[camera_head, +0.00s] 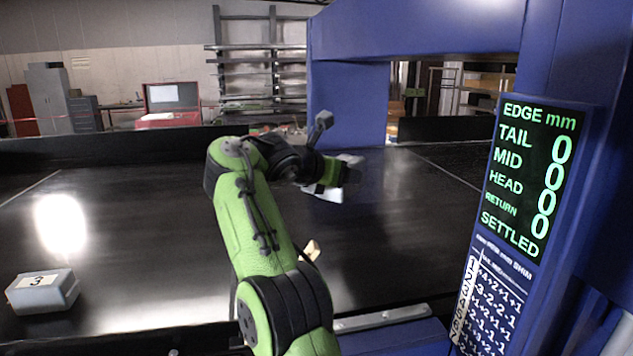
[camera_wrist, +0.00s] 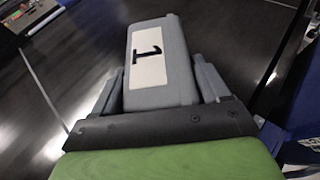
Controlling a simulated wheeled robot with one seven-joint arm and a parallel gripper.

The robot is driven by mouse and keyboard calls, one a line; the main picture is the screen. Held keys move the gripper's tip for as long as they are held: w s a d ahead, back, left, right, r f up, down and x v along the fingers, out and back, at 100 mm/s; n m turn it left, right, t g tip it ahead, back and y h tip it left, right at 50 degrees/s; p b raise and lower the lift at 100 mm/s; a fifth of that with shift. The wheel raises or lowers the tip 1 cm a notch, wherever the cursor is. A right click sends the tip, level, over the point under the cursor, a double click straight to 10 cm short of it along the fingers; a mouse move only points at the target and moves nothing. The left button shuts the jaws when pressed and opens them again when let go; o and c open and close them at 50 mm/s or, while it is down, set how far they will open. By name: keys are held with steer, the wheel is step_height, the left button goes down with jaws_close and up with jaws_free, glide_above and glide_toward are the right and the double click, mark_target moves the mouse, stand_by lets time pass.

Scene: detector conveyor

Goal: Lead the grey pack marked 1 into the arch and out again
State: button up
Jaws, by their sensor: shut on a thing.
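The grey pack marked 1 (camera_wrist: 175,88) is between the two fingers of my gripper (camera_wrist: 160,92) in the wrist view, with its white label facing the camera. My gripper is shut on it. In the head view my gripper (camera_head: 340,178) is over the black belt, and the pack (camera_head: 328,192) shows only partly beyond my arm. I cannot tell whether the pack touches the belt. The blue arch (camera_head: 345,105) spans the belt at the back and right, beyond the pack.
A grey pack marked 3 (camera_head: 43,291) lies at the belt's near left. A tan object (camera_head: 311,250) is partly hidden behind my arm.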

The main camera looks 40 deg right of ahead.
steer(key=s+d+p, duration=0.2)
steer(key=s+d, duration=0.3)
steer(key=d, duration=0.5)
steer(key=s+d+p, duration=0.1)
steer(key=s+d, duration=0.4)
steer(key=d, duration=0.5)
steer(key=s+d+p, duration=0.2)
steer(key=s+d, duration=0.3)
steer(key=d, duration=0.4)
steer(key=w+a, duration=0.6)
steer(key=a, duration=0.5)
steer(key=w+a+b, duration=0.1)
steer(key=w+a, duration=0.5)
steer(key=a, duration=0.6)
steer(key=w+a+b, duration=0.1)
steer(key=w+a, duration=0.5)
steer(key=a, duration=0.6)
